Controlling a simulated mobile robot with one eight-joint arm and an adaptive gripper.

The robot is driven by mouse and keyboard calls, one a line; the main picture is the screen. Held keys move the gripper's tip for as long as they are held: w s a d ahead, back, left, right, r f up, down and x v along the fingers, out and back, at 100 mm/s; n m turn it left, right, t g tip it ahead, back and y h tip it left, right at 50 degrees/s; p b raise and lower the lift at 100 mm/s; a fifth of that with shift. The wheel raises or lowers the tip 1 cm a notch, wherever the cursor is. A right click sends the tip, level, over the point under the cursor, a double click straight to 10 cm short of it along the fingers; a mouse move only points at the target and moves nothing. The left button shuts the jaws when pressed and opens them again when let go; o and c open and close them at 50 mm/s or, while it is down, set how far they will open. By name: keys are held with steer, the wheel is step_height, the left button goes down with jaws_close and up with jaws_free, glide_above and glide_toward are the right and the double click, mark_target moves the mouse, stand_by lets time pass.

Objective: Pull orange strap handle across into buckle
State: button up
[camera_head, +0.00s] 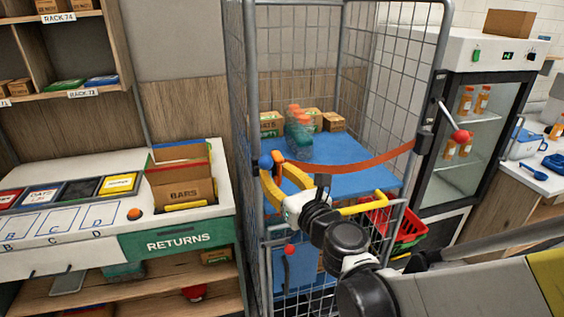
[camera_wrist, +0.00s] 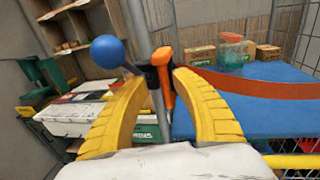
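An orange strap (camera_head: 365,166) spans the front of a wire cage trolley from its right post to its left post. It also shows in the wrist view (camera_wrist: 265,86). Its orange handle (camera_wrist: 166,88) stands upright at a black buckle (camera_wrist: 157,60) by the left post, seeming to touch it; whether it is latched I cannot tell. My gripper (camera_head: 277,168) is at the left post, its yellow curved fingers parted around the handle in the wrist view (camera_wrist: 158,82). A gap shows left of the handle; contact on the right is unclear. A blue ball (camera_wrist: 108,51) sits left of the buckle.
The cage's blue shelf (camera_head: 345,151) holds bottles (camera_head: 299,135) and small boxes. A yellow bar (camera_head: 362,207) crosses below the strap. A red-knobbed lever (camera_head: 461,136) juts out at the right post. A returns counter (camera_head: 225,205) stands left, a glass-door fridge (camera_head: 470,185) right.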

steer(key=shift+w+d, duration=0.1)
steer(key=v, duration=1.2)
